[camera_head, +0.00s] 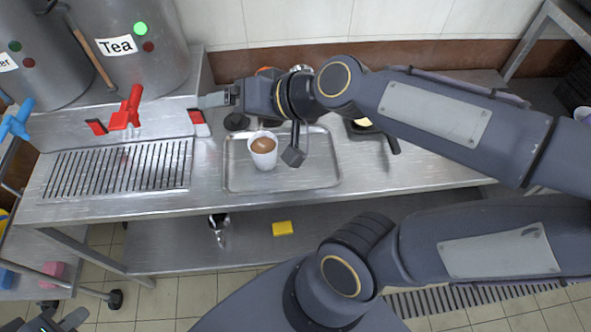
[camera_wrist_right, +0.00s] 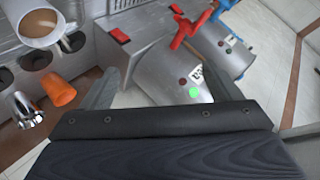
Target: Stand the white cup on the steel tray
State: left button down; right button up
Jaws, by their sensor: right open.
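The white cup (camera_head: 263,150) holds a brown drink and stands upright on the left part of the steel tray (camera_head: 232,180). The cup also shows at the top left of the right wrist view (camera_wrist_right: 42,22). My right gripper (camera_head: 205,101) is behind and to the left of the cup, apart from it, near the tea pot's base. In the right wrist view its fingers (camera_wrist_right: 160,72) are spread with nothing between them. My left gripper (camera_head: 50,320) is partly seen at the bottom left corner, far from the cup; its jaws are unclear.
The tea stockpot (camera_head: 145,65) with a red tap (camera_head: 130,108) stands left of my right gripper, above a slotted drip grate (camera_head: 120,166). An orange object (camera_wrist_right: 58,90) and a shiny metal one (camera_wrist_right: 27,108) lie near the cup. A dark pan (camera_head: 385,140) is right of the tray.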

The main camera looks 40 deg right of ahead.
jog(key=s+d+f+n+g+h, duration=0.2)
jog(key=s+d+f+g, duration=0.1)
jog(key=s+f, duration=0.6)
jog(key=s+g, duration=0.1)
jog(key=s, duration=0.2)
jog(key=shift+s+g, duration=0.15)
jog(key=shift+g, duration=0.25)
